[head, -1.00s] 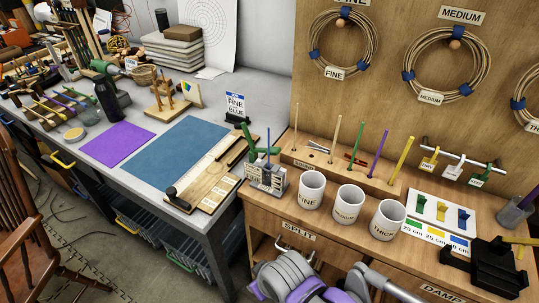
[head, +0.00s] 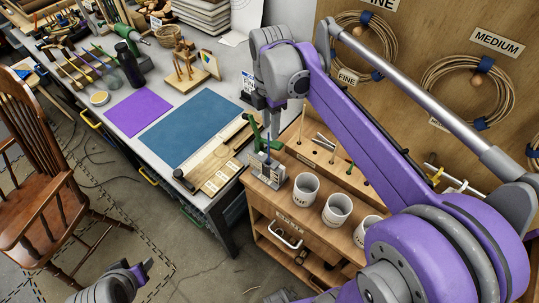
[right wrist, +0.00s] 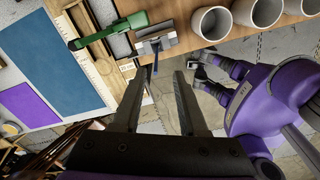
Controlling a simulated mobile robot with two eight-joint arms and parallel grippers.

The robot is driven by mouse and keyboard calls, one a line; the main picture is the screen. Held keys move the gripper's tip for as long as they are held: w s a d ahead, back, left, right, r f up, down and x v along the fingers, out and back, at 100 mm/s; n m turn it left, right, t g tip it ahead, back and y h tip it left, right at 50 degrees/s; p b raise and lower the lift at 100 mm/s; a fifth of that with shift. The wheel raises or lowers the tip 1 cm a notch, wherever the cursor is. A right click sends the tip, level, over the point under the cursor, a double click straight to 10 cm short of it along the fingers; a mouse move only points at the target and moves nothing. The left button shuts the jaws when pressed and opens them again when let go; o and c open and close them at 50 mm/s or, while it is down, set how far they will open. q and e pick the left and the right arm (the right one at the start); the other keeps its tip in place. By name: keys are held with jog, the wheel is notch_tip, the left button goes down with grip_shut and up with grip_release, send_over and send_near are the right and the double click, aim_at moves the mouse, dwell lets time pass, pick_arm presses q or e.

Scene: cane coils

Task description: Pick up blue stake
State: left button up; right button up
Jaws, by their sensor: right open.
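The blue stake (head: 268,148) stands upright in a small grey holder (head: 268,171) at the left end of the wooden bench. The right wrist view also shows the stake (right wrist: 155,62) and the holder (right wrist: 156,42). My right gripper (head: 271,116) is above the holder, pointing down at the stake's top. Its fingers (right wrist: 160,77) are apart and empty, with the stake just beyond the left fingertip. My left gripper (head: 145,268) is low at the lower left; in the right wrist view its fingers look apart and empty.
A blue mat (head: 190,130) lies on the grey table to the left.

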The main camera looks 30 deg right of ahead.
jog(key=shift+w+a+f, duration=0.1)
jog(key=shift+w+f, duration=0.1)
jog(key=shift+f, duration=0.4)
jog(key=shift+w+f, duration=0.15)
jog(key=shift+f, duration=0.45)
jog(key=shift+s+f, duration=0.15)
jog(key=shift+f, duration=0.4)
notch_tip(320, 180, down, 4)
jog(key=shift+f, duration=0.2)
grip_shut()
